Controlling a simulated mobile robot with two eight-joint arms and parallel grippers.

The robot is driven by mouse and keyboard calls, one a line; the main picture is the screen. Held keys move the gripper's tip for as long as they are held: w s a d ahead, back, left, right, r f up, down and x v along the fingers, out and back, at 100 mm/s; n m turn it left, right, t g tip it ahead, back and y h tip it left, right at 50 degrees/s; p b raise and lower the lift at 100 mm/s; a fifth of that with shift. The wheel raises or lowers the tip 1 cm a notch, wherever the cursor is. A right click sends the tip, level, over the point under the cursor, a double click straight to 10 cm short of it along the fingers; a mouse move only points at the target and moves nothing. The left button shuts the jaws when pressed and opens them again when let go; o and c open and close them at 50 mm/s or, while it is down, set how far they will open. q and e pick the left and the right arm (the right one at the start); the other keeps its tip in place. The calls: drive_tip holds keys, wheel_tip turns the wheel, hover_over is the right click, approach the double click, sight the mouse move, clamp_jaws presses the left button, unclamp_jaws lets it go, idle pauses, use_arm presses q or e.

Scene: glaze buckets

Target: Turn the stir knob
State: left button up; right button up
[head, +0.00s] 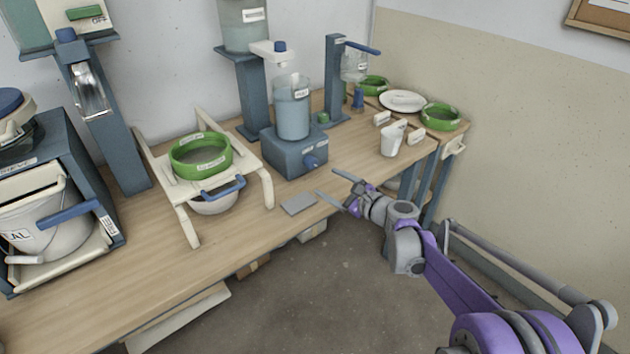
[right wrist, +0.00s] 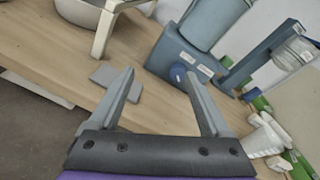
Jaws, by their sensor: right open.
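The stir knob (head: 311,161) is a small blue knob on the front of a blue-grey base block (head: 290,150). A translucent blue container (head: 292,108) stands on that block. In the right wrist view the knob (right wrist: 178,73) shows beyond the space between my fingers, closer to the right finger. My right gripper (head: 326,186) is open and empty, over the table's front edge and in front of the knob, apart from it. It also shows in the right wrist view (right wrist: 160,90). My left gripper is in neither view.
A grey plate (head: 298,204) lies on the table in front of the block. Left of it, a cream stand (head: 262,172) holds a green sieve (head: 200,155). A white cup (head: 393,140) stands to the right. Bare tabletop (head: 345,150) lies between block and cup.

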sight(314, 165)
drive_tip(key=w+f+m, duration=0.1)
drive_tip(key=w+f, duration=0.1)
drive_tip(key=w+d+f+m+t+b, duration=0.1)
drive_tip(key=w+f+m, duration=0.1)
drive_tip(key=w+d+f+m+t+b, duration=0.1)
drive_tip(key=w+f+m, duration=0.1)
drive_tip(key=shift+w+d, duration=0.15)
drive_tip(key=shift+w, duration=0.05)
drive_tip(key=shift+w+f+m, duration=0.15)
drive_tip(key=shift+w+m, duration=0.15)
drive_tip(key=shift+w, duration=0.05)
use_arm(q)
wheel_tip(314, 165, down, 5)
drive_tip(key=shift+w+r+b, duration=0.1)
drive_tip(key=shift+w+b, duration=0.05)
drive_tip(key=shift+b, duration=0.35)
use_arm(e)
drive_tip(key=shift+t, duration=0.3)
drive_tip(key=x, duration=1)
drive_tip(key=shift+w, duration=0.15)
clamp_jaws()
